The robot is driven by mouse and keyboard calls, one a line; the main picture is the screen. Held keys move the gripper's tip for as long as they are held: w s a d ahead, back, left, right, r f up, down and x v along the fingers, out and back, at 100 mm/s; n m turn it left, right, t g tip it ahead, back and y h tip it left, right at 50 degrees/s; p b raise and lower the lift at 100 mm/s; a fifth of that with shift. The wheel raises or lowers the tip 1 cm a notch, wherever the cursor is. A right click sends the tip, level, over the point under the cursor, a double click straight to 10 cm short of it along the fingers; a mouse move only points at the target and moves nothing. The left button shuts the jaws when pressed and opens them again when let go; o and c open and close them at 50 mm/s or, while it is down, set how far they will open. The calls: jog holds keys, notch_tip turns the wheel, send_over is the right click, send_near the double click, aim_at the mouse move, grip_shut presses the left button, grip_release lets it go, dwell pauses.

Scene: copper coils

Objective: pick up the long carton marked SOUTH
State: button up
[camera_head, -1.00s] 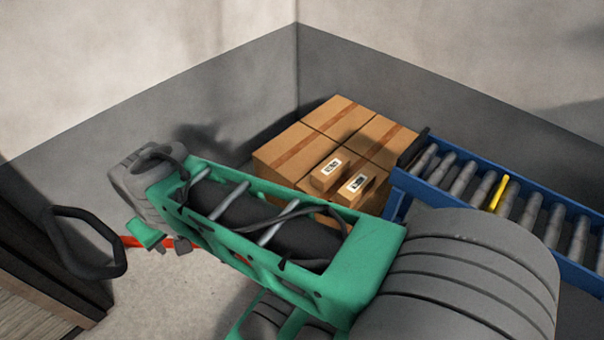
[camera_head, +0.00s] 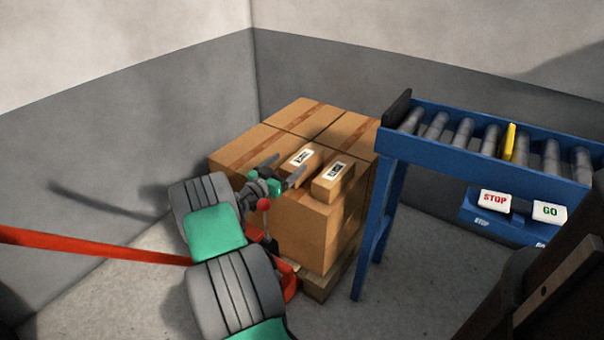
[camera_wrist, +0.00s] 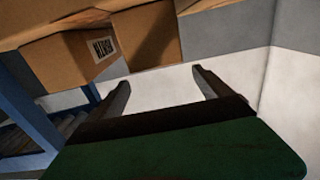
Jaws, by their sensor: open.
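Two small brown cartons with white labels rest on top of the carton stack in the head view, a left one (camera_head: 297,171) and a right one (camera_head: 334,187). Their labels are too small to read there, so I cannot tell which is marked SOUTH. My gripper (camera_head: 284,168) is open and empty at the near side of the left carton, fingers pointing towards it. Contact cannot be told. In the wrist view the open fingers (camera_wrist: 158,79) stand below a shaded brown face. A labelled carton (camera_wrist: 75,62) is to their left; its turned lettering is not clearly legible.
Large taped cartons (camera_head: 320,235) form the stack on a wooden pallet (camera_head: 322,280) near the wall corner. A blue roller conveyor (camera_head: 480,150) with STOP (camera_head: 495,199) and GO (camera_head: 550,211) buttons stands at the right. A red bar (camera_head: 90,246) crosses the left.

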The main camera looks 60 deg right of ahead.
aim_at(299, 159)
notch_tip(299, 159, down, 3)
jog(key=shift+f+b, duration=0.1)
jog(key=shift+b, duration=0.25)
jog(key=shift+s+d+f, duration=0.1)
jog(key=shift+s+d, duration=0.05)
jog(key=shift+d, duration=0.9)
jog(key=d, duration=0.1)
jog(key=d+b, duration=0.1)
jog(key=d, duration=0.3)
jog(key=shift+s+d+b, duration=0.15)
jog(key=shift+s+b, duration=0.25)
jog(key=c, duration=1.9)
